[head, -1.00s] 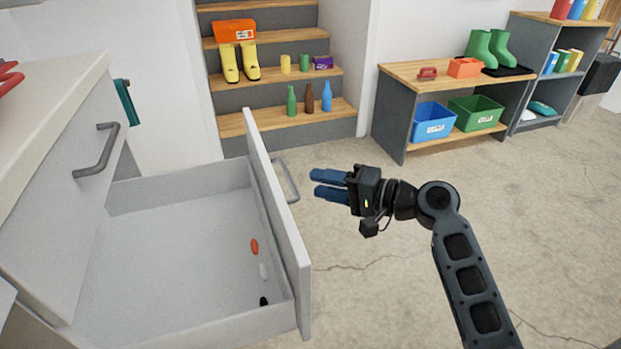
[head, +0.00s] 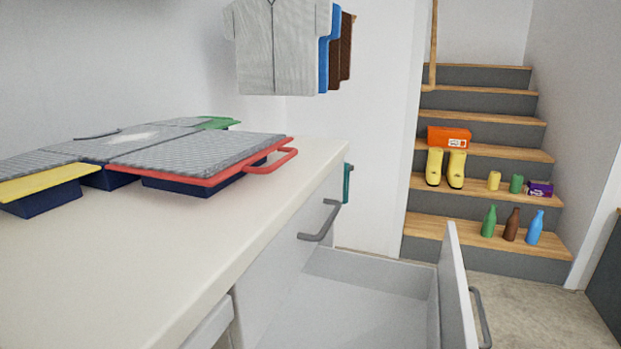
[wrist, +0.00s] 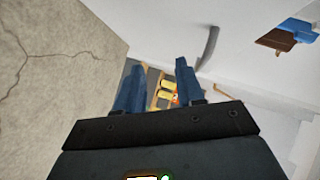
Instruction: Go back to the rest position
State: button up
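My gripper (wrist: 158,82) shows in the wrist view, its two blue fingers apart with nothing between them. It is out of frame in the head view. The open drawer (head: 452,290) stands out from the white counter in the head view, its grey handle (head: 481,318) on the front panel. Only the far part of its inside shows. In the wrist view a grey handle (wrist: 208,46) lies beyond the fingers on a pale surface.
Shirts (head: 278,45) hang on the wall. Stairs at the right hold yellow boots (head: 446,168), an orange box (head: 449,136) and bottles. Cracked floor (wrist: 50,75) fills the wrist view's left.

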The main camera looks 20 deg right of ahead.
jog(key=s+a+f+n+g+h, duration=0.1)
jog(key=s+a+f+n, duration=0.1)
jog(key=s+a+n, duration=0.3)
jog(key=s+a+f+g+h, duration=0.1)
jog(key=s+a+f+h, duration=0.1)
jog(key=s+a, duration=0.35)
jog(key=s+a+r+n+t+y, duration=0.2)
jog(key=s+a+r+n, duration=0.6)
jog(key=s+r, duration=0.3)
notch_tip(320, 180, up, 20)
jog(key=s+p, duration=0.1)
jog(key=p, duration=2)
jog(key=shift+s+r+n, duration=0.15)
jog(key=shift+r+n, duration=0.05)
jog(key=shift+n, duration=0.2)
